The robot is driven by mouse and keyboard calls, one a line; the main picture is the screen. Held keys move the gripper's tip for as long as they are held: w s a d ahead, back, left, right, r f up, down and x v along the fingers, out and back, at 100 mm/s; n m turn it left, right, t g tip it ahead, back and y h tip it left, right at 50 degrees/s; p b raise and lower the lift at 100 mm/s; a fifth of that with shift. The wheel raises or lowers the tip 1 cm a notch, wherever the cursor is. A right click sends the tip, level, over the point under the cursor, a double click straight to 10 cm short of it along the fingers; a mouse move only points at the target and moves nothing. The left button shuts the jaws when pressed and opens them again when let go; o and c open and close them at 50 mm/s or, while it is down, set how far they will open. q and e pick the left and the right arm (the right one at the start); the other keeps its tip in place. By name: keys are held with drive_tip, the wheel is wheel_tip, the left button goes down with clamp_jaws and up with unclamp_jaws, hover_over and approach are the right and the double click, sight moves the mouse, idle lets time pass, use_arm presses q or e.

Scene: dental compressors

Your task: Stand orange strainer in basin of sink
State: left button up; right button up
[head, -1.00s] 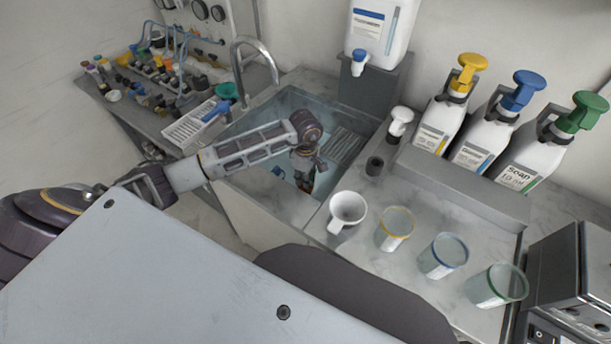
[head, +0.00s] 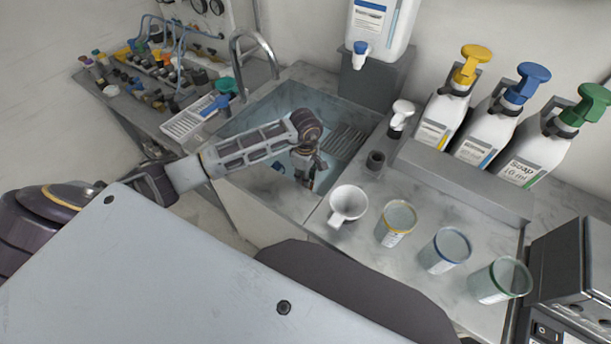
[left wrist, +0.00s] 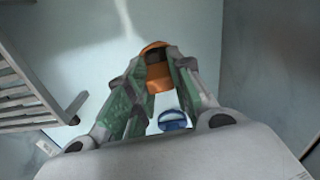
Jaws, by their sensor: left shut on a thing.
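The sink basin (head: 262,112) is at the centre of the head view, and my left arm reaches down into it. My left gripper (head: 308,178) is low inside the basin. In the left wrist view my left gripper (left wrist: 155,90) is shut on the orange strainer (left wrist: 156,75), whose orange rim and dark middle show between the fingertips. The strainer is hidden in the head view. I cannot tell whether it touches the basin floor (left wrist: 200,30). My right gripper is not in view.
A blue strainer (left wrist: 172,120) lies in the basin near the gripper. A grey slotted rack (head: 346,141) stands at the basin's right side. The faucet (head: 250,50) rises behind the basin.

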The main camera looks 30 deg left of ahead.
use_arm(q)
drive_tip(key=shift+f+b, duration=0.9)
drive_tip(key=shift+f, duration=0.35)
drive_tip(key=o, duration=0.9)
drive_tip(key=c, duration=0.3)
drive_tip(key=shift+r, duration=0.25)
drive_tip(key=shift+c, duration=0.2)
drive_tip(key=shift+r+p, duration=2.3)
drive_tip(key=shift+r, duration=1.5)
wheel_tip(320, 180, up, 9)
drive_tip(key=p, duration=0.9)
drive_tip(key=shift+r, duration=0.15)
